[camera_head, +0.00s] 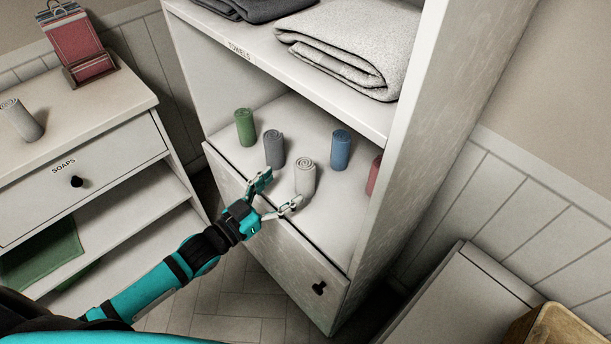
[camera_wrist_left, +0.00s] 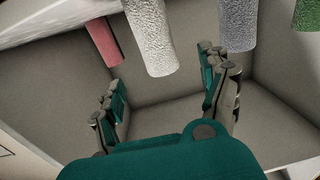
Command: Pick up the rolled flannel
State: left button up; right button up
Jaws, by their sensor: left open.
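Several rolled flannels stand upright on the lower shelf of the white cabinet. They are a green one (camera_head: 245,127), a dark grey one (camera_head: 274,149), a cream-white one (camera_head: 305,177), a blue one (camera_head: 340,150) and a red one (camera_head: 375,176), partly hidden by the cabinet side. My left gripper (camera_head: 283,189) is open and empty at the shelf's front edge, just short of the cream-white flannel. In the left wrist view, the cream-white flannel (camera_wrist_left: 150,38) hangs in from the top, roughly between the open fingers. My right gripper is not in view.
Folded towels (camera_head: 350,45) lie on the shelf above, labelled "TOWELS". The cabinet's right side wall (camera_head: 425,120) bounds the shelf. At left, a drawer unit (camera_head: 85,125) labelled "SOAPS" holds another grey rolled flannel (camera_head: 22,120) and a card holder (camera_head: 90,68).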

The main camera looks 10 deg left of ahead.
aim_at(296, 175)
pick_arm(q)
jog(key=x, duration=0.2)
jog(key=shift+w+d, duration=0.15)
jog(key=shift+w, duration=0.25)
jog(key=x, duration=0.4)
jog(key=shift+p, duration=0.4)
jog(key=shift+w+d, duration=0.35)
jog(key=shift+w, duration=0.2)
jog(key=c, duration=1.3)
